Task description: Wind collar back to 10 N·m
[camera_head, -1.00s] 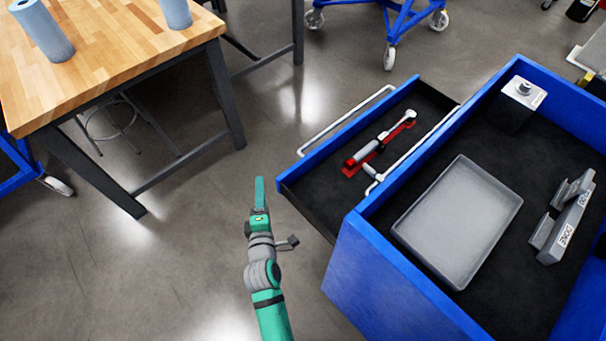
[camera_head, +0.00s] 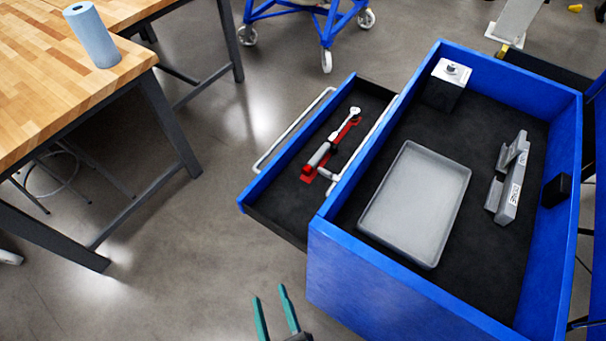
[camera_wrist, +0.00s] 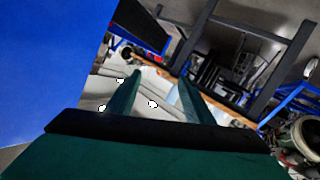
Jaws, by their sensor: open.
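A torque wrench (camera_head: 334,140) with a bright ratchet head and a grey handle lies on a red holder (camera_head: 343,133) in the open drawer (camera_head: 284,190) of the blue cabinet. The collar and its scale are too small to read. My gripper (camera_head: 272,294) is at the bottom of the head view, over the floor in front of the cabinet, apart from the wrench. Its two green fingers are spread and empty. In the wrist view my gripper (camera_wrist: 157,90) also shows open, with nothing between the fingers.
The blue cabinet (camera_head: 385,290) has a recessed top holding a grey tray (camera_head: 415,205), a grey labelled bracket (camera_head: 508,178) and a block with a metal fitting (camera_head: 446,85). A wooden workbench (camera_head: 60,60) with a blue roll (camera_head: 92,36) stands left. Floor between them is clear.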

